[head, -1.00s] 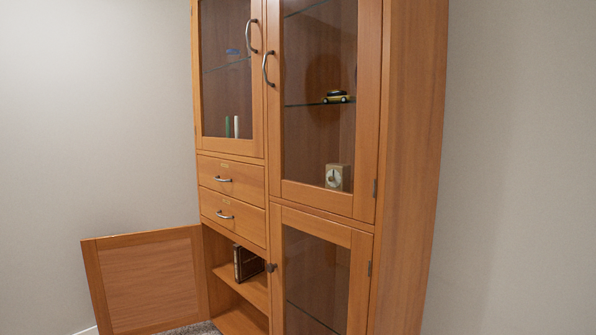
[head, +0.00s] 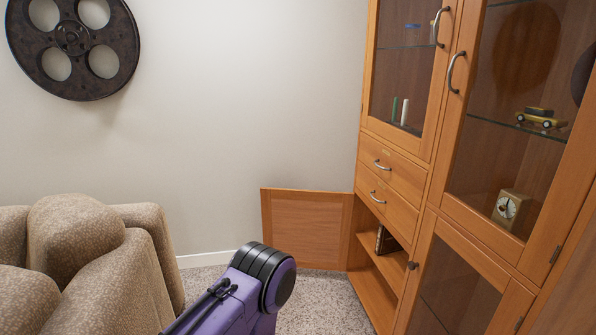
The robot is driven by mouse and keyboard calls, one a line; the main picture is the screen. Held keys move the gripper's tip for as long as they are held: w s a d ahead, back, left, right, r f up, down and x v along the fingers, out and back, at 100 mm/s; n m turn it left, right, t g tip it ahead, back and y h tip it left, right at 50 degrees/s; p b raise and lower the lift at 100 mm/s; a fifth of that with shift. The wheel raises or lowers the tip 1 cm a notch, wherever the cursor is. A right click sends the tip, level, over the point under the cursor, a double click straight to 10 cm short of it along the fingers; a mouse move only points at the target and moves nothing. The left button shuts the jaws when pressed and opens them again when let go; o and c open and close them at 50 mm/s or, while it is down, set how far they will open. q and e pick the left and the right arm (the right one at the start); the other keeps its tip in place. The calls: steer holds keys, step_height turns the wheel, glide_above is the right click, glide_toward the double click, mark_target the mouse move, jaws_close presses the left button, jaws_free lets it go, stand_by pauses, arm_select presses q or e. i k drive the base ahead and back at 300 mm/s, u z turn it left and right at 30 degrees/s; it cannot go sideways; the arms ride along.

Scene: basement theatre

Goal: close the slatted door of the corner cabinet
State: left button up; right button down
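The wooden corner cabinet (head: 441,178) fills the right side of the head view. Its slatted door (head: 306,228) is at the lower left of the cabinet and stands wide open, swung out to the left against or close to the wall. The lower compartment (head: 377,291) behind it is exposed, with a shelf and some dark books (head: 384,241). Neither gripper is in view.
A beige upholstered armchair (head: 95,255) stands at the lower left. A dark film reel (head: 72,45) hangs on the wall above it. Carpet (head: 322,303) is clear between my arm and the cabinet. The glass doors and two drawers (head: 388,192) are shut.

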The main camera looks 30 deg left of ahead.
mark_target(314, 227)
steer(key=u, duration=0.75)
steer(key=i, duration=1.95)
steer(key=u, duration=0.85)
